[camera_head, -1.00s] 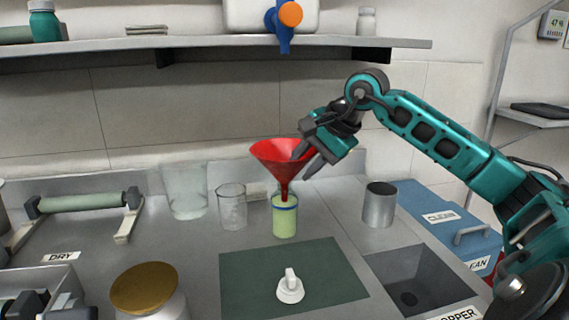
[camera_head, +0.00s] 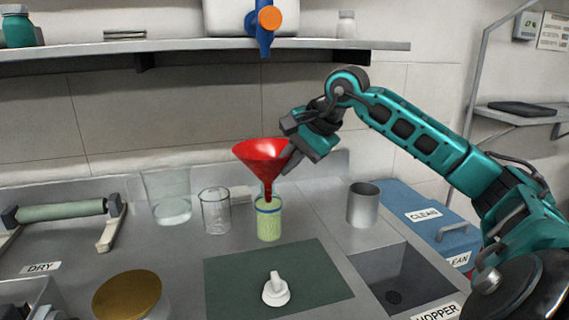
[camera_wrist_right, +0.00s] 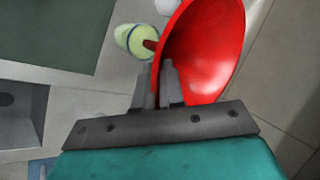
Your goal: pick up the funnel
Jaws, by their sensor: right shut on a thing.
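The red funnel (camera_head: 262,151) stands mouth up over a bottle of pale green liquid (camera_head: 268,222) with a blue band. Its spout is at the bottle's mouth; I cannot tell if the tip is inside. My right gripper (camera_head: 289,157) is shut on the funnel's right side. In the right wrist view, the fingers (camera_wrist_right: 160,80) close on the red cone (camera_wrist_right: 208,48), and the green bottle (camera_wrist_right: 131,40) lies beyond the spout. A dark part at the lower left corner of the head view may be my left gripper (camera_head: 18,313); its fingers do not show clearly.
Two clear beakers (camera_head: 216,211) (camera_head: 168,196) stand left of the bottle, and a metal cup (camera_head: 363,205) stands to the right. A dark green mat (camera_head: 229,280) with a white knobbed piece (camera_head: 275,290) lies in front, beside a sink (camera_head: 404,277). A shelf (camera_head: 180,46) runs above.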

